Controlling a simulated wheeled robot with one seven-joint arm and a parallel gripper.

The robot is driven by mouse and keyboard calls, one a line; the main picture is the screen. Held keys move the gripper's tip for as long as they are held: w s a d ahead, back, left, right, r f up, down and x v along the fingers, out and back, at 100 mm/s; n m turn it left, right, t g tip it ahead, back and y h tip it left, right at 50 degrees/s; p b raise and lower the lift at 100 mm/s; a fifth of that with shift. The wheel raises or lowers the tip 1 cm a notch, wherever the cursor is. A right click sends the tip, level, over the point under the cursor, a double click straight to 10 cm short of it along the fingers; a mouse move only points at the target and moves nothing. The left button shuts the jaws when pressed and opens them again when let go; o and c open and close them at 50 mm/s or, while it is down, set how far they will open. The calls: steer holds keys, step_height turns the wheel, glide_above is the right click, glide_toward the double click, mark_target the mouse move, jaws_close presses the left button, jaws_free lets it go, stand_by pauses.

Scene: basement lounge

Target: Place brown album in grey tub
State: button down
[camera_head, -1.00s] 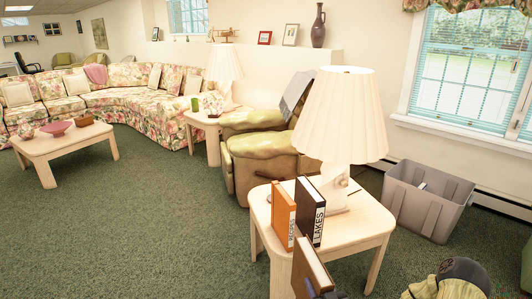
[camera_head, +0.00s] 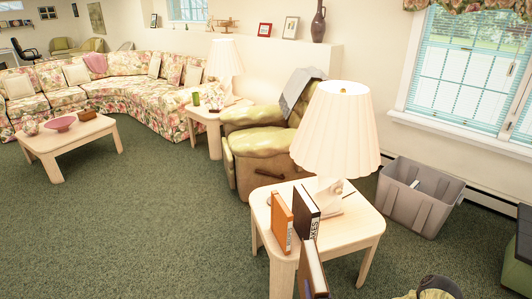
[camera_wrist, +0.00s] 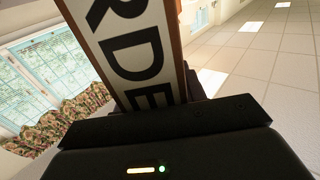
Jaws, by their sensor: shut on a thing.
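The brown album (camera_head: 314,268) stands on edge at the bottom of the head view, in front of the side table. It fills the middle of the wrist view (camera_wrist: 132,50), showing a pale spine with large dark letters "RDE". My gripper (camera_wrist: 185,105) is shut on its lower end; in the head view the gripper is mostly cut off below the frame. The grey tub (camera_head: 408,208) stands on the carpet to the right of the side table, under the window, apart from the album. A small pale item (camera_head: 415,184) shows inside the tub.
The side table (camera_head: 352,225) holds a lamp (camera_head: 336,130), an orange book (camera_head: 282,222) and a black book (camera_head: 306,213). A green armchair (camera_head: 262,145) stands behind. A dark green box-like piece (camera_head: 520,250) is at the right edge. Carpet is open left and between table and tub.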

mark_target(316, 288)
steer(key=r+p, duration=0.1)
steer(key=s+r+p, duration=0.1)
steer(key=r+p, duration=0.1)
steer(key=shift+s+a+m+h+p, duration=0.15)
steer(key=shift+s+m+h+p, duration=0.15)
steer(key=shift+h+p, duration=0.1)
steer(key=shift+s+p, duration=0.2)
steer(key=shift+p, duration=0.15)
steer(key=shift+a, duration=0.1)
steer(key=shift+a, duration=0.15)
steer(key=shift+w, duration=0.25)
steer(key=shift+s+a, duration=0.1)
steer(key=shift+s, duration=0.05)
steer(key=shift+s+d, duration=0.1)
steer(key=shift+d, duration=0.2)
steer(key=shift+a, duration=0.2)
